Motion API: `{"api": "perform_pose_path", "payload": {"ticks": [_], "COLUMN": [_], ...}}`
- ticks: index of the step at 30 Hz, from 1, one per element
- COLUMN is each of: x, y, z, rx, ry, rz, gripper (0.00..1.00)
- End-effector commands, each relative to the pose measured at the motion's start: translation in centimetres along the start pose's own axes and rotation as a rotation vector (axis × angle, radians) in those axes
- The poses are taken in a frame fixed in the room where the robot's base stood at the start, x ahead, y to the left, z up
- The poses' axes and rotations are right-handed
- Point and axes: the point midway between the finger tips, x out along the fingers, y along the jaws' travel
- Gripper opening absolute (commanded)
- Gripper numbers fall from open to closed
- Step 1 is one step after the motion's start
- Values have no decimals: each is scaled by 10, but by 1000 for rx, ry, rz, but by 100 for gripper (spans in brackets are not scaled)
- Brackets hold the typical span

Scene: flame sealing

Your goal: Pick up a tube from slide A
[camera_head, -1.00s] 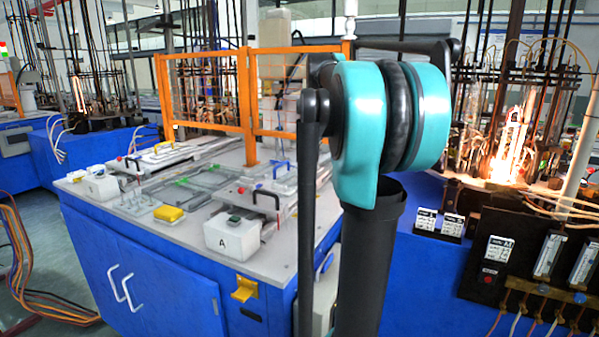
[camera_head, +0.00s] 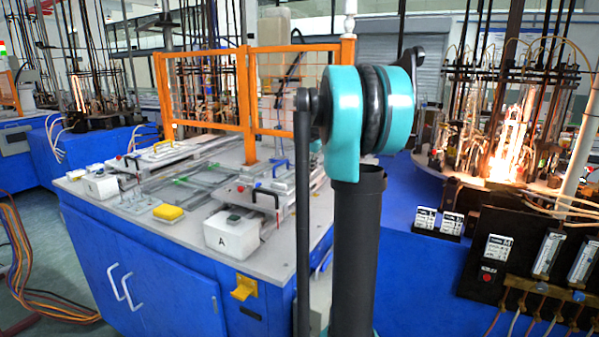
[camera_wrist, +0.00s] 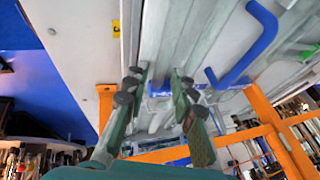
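In the head view, the white box marked A (camera_head: 232,236) stands at the front of slide A (camera_head: 268,196), on the bench top. Slide A carries a black handle and a blue handle. My arm covers the ground right of the slide, and my gripper does not show in this view. In the wrist view, my gripper (camera_wrist: 160,78) is open, its two dark-tipped fingers apart. Long grey rails (camera_wrist: 178,35) of a slide and a blue handle (camera_wrist: 248,45) lie beyond the fingertips. I cannot clearly make out a separate tube between the fingers.
An orange mesh fence (camera_head: 210,92) stands at the back of the bench and also shows in the wrist view (camera_wrist: 262,140). A yellow block (camera_head: 168,212) sits on the bench top. A lit flame machine (camera_head: 508,140) is at the right, behind a black gauge panel (camera_head: 500,262).

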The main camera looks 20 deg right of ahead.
Motion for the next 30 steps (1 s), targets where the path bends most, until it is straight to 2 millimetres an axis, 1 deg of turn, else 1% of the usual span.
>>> {"api": "perform_pose_path", "payload": {"ticks": [3, 18, 20, 24, 25, 30], "x": [4, 5, 5, 5, 5, 5], "y": [0, 1, 1, 1, 1, 1], "z": [0, 1, 1, 1, 1, 1], "rx": [0, 0, 0, 0, 0, 0], "ry": [0, 0, 0, 0, 0, 0], "rz": [0, 0, 0, 0, 0, 0], "gripper": [25, 25, 19, 2, 0, 0]}}
